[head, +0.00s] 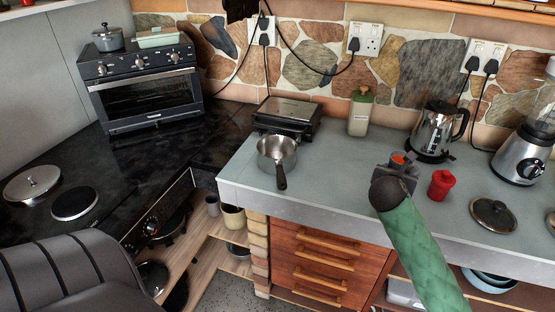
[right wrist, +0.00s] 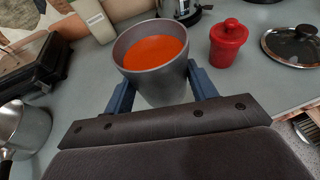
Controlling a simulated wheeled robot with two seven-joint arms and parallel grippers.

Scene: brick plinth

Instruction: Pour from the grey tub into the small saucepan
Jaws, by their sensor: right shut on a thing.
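The grey tub (right wrist: 155,76) holds orange-red contents and is upright between the fingers of my right gripper (right wrist: 160,88), which is shut on it. In the head view the tub (head: 410,164) is mostly hidden behind my right wrist, with its orange contents showing. The small saucepan (head: 277,155) is steel with a dark handle and stands on the grey counter, left of the tub and apart from it. It also shows at the left edge of the right wrist view (right wrist: 28,128). My left gripper is not in view.
A black grill (head: 287,115) stands behind the saucepan. A pale bottle (head: 360,115) and a kettle (head: 435,132) stand at the back. A red jar (head: 441,185) and a lid (head: 494,214) lie right of the tub. The counter between saucepan and tub is clear.

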